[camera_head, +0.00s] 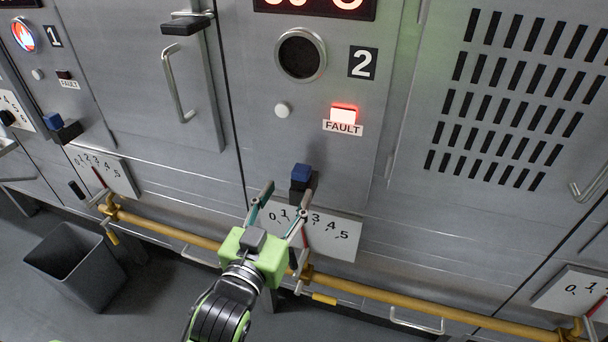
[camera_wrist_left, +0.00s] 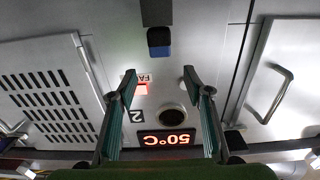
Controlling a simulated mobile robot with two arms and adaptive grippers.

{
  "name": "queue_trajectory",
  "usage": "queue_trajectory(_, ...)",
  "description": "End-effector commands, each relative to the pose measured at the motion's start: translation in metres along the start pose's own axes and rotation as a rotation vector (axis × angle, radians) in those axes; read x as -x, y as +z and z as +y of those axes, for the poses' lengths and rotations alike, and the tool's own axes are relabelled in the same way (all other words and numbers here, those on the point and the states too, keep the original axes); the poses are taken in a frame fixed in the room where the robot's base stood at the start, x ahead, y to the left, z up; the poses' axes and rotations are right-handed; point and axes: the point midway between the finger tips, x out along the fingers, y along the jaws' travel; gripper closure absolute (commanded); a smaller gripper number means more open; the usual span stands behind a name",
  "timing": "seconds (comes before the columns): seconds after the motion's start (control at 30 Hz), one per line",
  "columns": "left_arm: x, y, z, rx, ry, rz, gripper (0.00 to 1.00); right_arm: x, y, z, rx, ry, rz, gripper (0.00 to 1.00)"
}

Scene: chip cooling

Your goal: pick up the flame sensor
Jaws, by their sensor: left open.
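A small blue-topped black block (camera_head: 301,172), which looks like the flame sensor, sticks out from the panel of unit 2, above its 0-to-5 scale plate (camera_head: 335,236). It also shows at the top of the left wrist view (camera_wrist_left: 159,45). My left gripper (camera_head: 287,193) is open and empty, with its fingers spread just below the block in the head view. In the left wrist view my fingers (camera_wrist_left: 159,73) point toward the block, with a gap between. A similar blue-topped block (camera_head: 53,121) is on unit 1. My right gripper is not in view.
A yellow pipe (camera_head: 400,296) runs along the cabinets' lower front. A lit red FAULT lamp (camera_head: 343,115) and a round port (camera_head: 300,54) are above the block. A grey bin (camera_head: 75,268) stands on the floor at left. A door handle (camera_head: 178,85) sticks out.

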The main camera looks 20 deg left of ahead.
Motion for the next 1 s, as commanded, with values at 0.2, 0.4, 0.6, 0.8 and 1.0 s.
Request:
queue_trajectory(0.2,-0.036,-0.002,0.000,0.000,0.000,0.000,0.54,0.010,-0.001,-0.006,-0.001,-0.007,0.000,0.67)
queue_trajectory(0.4,-0.048,0.000,-0.001,0.000,0.000,-0.001,0.54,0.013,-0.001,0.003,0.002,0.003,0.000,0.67)
queue_trajectory(0.6,-0.069,0.002,-0.003,0.000,0.000,-0.002,0.54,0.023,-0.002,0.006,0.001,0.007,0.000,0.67)
queue_trajectory(0.8,-0.093,0.005,-0.004,0.000,0.000,0.000,0.54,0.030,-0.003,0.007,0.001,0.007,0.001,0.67)
queue_trajectory(1.0,-0.099,0.007,-0.004,0.001,0.000,0.000,0.54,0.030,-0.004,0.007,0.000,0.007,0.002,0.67)
